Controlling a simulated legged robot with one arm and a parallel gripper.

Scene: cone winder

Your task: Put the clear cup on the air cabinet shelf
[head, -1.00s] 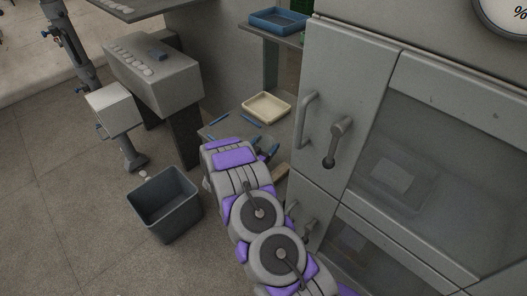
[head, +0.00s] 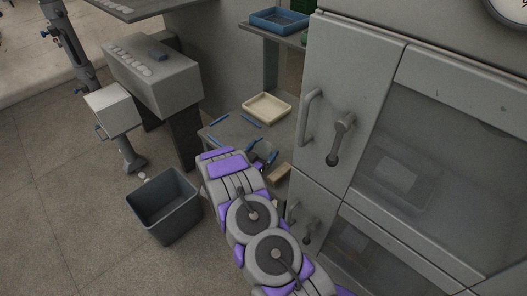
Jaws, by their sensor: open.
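My arm reaches away from me over a low grey bench (head: 228,128). My gripper (head: 261,158) is at its far end, mostly hidden behind my own wrist, with its dark jaws open. A small bluish, see-through shape (head: 266,150) at the jaws may be the clear cup, but it is too small and covered to be sure. I cannot tell whether the jaws touch it. The large grey cabinet (head: 365,70) stands at the right with its doors shut. Pale shapes show dimly behind its windows (head: 405,165). I cannot tell which surface is the air cabinet shelf.
A cream tray (head: 289,109) and blue sticks (head: 251,121) lie on the bench, with a tan block (head: 280,173) near the gripper. A blue tray (head: 278,16) sits on an upper shelf. Door handles (head: 340,140) jut from the cabinet. A grey bin (head: 165,207) stands on open floor.

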